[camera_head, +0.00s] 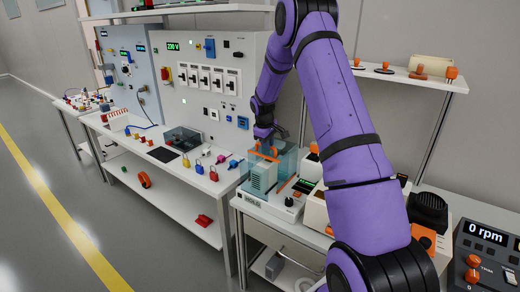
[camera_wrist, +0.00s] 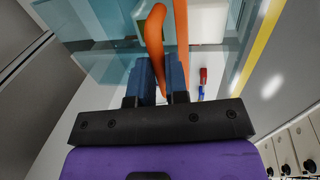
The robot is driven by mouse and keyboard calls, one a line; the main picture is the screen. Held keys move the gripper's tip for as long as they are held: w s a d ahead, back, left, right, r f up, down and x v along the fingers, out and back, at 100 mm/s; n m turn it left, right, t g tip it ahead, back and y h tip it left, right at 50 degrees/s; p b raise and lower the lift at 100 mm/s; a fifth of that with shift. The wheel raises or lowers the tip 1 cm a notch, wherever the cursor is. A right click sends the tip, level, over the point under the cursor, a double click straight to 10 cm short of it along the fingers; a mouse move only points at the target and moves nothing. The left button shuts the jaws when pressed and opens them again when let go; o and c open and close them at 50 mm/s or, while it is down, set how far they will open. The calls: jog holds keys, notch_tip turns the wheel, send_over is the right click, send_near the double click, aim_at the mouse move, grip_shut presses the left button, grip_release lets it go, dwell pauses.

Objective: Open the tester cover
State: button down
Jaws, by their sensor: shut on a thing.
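The tester (camera_head: 268,208) is a pale box on the bench right of the cabinet row. Its cover (camera_head: 287,160) is see-through teal with an orange handle (camera_head: 268,151). My gripper (camera_head: 264,136) reaches down from above to the handle. In the wrist view, my gripper's blue fingers (camera_wrist: 161,78) are shut on the curved orange handle (camera_wrist: 154,35), and the teal cover panes (camera_wrist: 105,50) spread behind it. A straight orange strip also passes by the fingers. A pale block (camera_head: 262,178) shows through the cover. The cover's hinge is not clear.
A white bench (camera_head: 150,165) to the left holds several padlocks and a dark clear-lidded box (camera_head: 183,140). A switch panel (camera_head: 205,80) stands behind. A shelf (camera_head: 405,75) and an rpm unit (camera_head: 490,250) are at right. The floor at left is clear.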

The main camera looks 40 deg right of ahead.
send_over(281, 144)
jog(key=shift+s+a, duration=0.2)
jog(key=shift+a, duration=0.25)
jog(key=c, duration=1.1)
grip_release()
jog(key=r, duration=0.3)
jog(key=a+r, duration=0.1)
jog(key=r, duration=0.3)
jog(key=a+r, duration=0.1)
jog(key=r, duration=0.2)
jog(key=shift+s+r, duration=0.35)
